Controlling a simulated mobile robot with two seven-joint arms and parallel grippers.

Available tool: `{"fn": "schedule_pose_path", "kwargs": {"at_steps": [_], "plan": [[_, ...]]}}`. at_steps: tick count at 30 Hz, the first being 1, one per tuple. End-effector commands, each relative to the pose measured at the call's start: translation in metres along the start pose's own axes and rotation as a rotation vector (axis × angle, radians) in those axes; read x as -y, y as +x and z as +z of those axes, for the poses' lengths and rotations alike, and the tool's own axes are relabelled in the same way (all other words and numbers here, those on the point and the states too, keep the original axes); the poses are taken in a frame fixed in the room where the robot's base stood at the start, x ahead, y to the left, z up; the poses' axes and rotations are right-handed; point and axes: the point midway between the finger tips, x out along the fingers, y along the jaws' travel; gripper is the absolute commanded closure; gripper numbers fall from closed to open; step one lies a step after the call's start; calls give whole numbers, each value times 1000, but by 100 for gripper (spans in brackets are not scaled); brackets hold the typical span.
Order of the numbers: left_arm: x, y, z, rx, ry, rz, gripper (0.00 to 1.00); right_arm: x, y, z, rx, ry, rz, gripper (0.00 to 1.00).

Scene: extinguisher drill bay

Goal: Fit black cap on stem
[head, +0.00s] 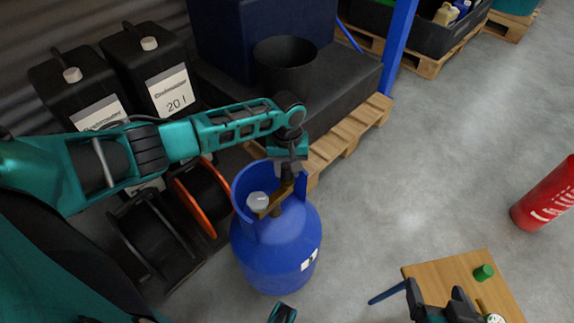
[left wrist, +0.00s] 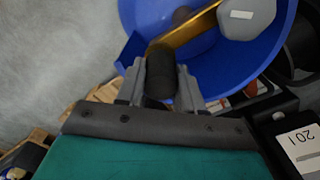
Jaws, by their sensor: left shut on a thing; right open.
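The blue gas cylinder (head: 275,255) stands upright on the floor, with an open collar around its valve. A brass valve bar (head: 276,198) with a grey knob (head: 258,201) shows inside the collar; the bar also shows in the left wrist view (left wrist: 192,30). My left gripper (head: 288,168) is over the collar, shut on a black cap (left wrist: 160,72). The cap is at the near end of the brass bar and hides it; I cannot tell whether it touches the bar or any stem.
A green cap (head: 484,272) is on the wooden table. A red extinguisher (head: 548,195) is at the right edge. Black canisters (head: 150,72), hose reels (head: 203,196) and a pallet (head: 350,138) crowd the cylinder's left and back. Bare floor lies to its right.

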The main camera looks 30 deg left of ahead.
Motion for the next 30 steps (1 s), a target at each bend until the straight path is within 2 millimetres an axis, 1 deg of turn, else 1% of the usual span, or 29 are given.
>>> {"fn": "schedule_pose_path", "kwargs": {"at_steps": [8, 30], "plan": [[0, 1, 0, 0, 0, 0, 95, 0, 1, 0, 0, 1, 0, 18], [0, 14, 0, 0, 0, 0, 95, 1, 5, 6, -2, 7, 0, 18]]}}
